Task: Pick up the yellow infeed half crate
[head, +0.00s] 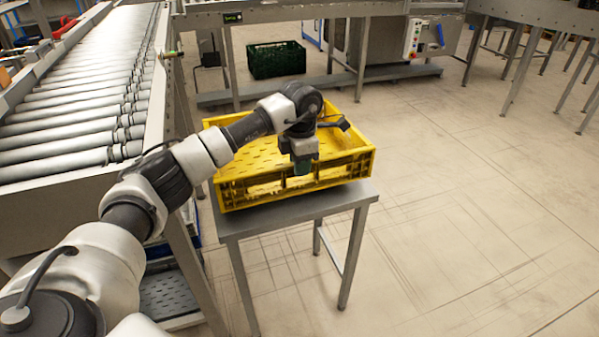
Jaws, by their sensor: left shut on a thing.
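The yellow half crate (347,170) sits on a small grey metal table in the middle of the head view. It is shallow, with a perforated floor and slotted walls, and no contents show in it. My left arm reaches over the crate from the left. My left gripper (302,167) points down at the crate's near wall and is shut on it. The fingertips are partly hidden by the wrist and the wall. My right gripper is not in view.
The small grey table (345,197) has a bare front strip. A roller conveyor (75,100) runs along the left, close to the table. A dark green crate (276,60) stands on a low shelf behind. Open tiled floor (460,220) lies to the right.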

